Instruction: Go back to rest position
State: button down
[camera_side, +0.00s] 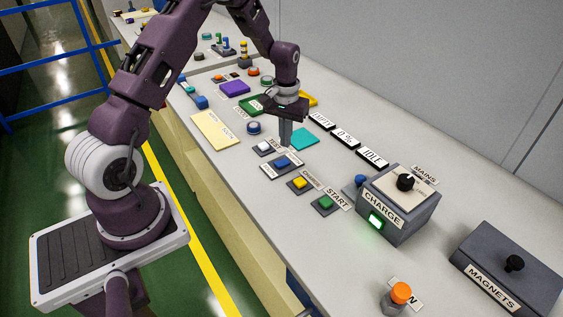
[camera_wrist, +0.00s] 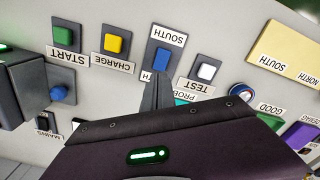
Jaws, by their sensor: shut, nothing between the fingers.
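My gripper (camera_side: 286,142) is shut and empty, pointing down over the bench next to a teal pad (camera_side: 303,140) and a white button (camera_side: 263,147). I cannot tell whether its tips touch the bench. In the wrist view my gripper's fingers (camera_wrist: 157,90) show together, just below the blue button (camera_wrist: 161,58) labelled SOUTH. The white TEST button (camera_wrist: 206,71) is to their right. The yellow CHARGE button (camera_wrist: 115,43) and green START button (camera_wrist: 62,35) are to their left. The teal pad is mostly hidden by my gripper there.
The CHARGE box (camera_side: 398,210) with a black knob and a lit green light stands right of the buttons. The MAGNETS box (camera_side: 510,270) and an orange button (camera_side: 400,293) are at the near end. Pads and small parts lie farther back. A grey wall runs behind the bench.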

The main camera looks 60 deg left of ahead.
jog(key=shift+r, duration=0.65)
jog(key=s+d+r+m+t, duration=0.1)
jog(key=s+d+r, duration=0.3)
jog(key=r, duration=0.5)
jog(key=s+d+r+m+t, duration=0.1)
jog(key=s+d+r, duration=0.3)
jog(key=r, duration=0.5)
jog(key=s+d+r+m+t, duration=0.1)
jog(key=s+d+r+m, duration=0.1)
jog(key=s+d, duration=0.3)
jog(key=s+d+r+m+t, duration=0.2)
jog(key=s+d+r, duration=0.2)
jog(key=s, duration=1)
jog(key=shift+d+r+t, duration=0.15)
jog(key=shift+d+t, duration=0.15)
jog(key=shift+d, duration=0.05)
